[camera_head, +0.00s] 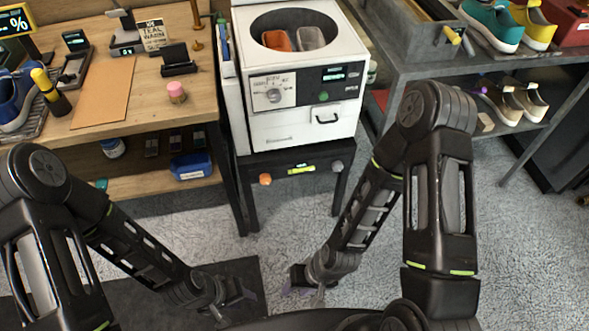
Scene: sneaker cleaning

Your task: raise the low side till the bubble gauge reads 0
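A white washer (302,130) with a round top opening stands on a dark stand (245,190). A yellow-green bubble gauge (301,170) sits on the stand's front, with a small lit readout (297,164) just above it, too small to read. An orange knob (265,179) is at the stand's left and a grey knob (337,166) at its right. My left gripper (238,300) is low over the dark mat, apart from the stand. My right gripper (300,286) is low over the grey floor, also apart from it. Both fingertips are too small and dark to judge.
A wooden bench (205,100) with several tools stands close on the stand's left. A grey metal shelf (400,60) with colourful shoes stands on the right. A dark mat (190,285) lies at front left. The floor before the stand is open.

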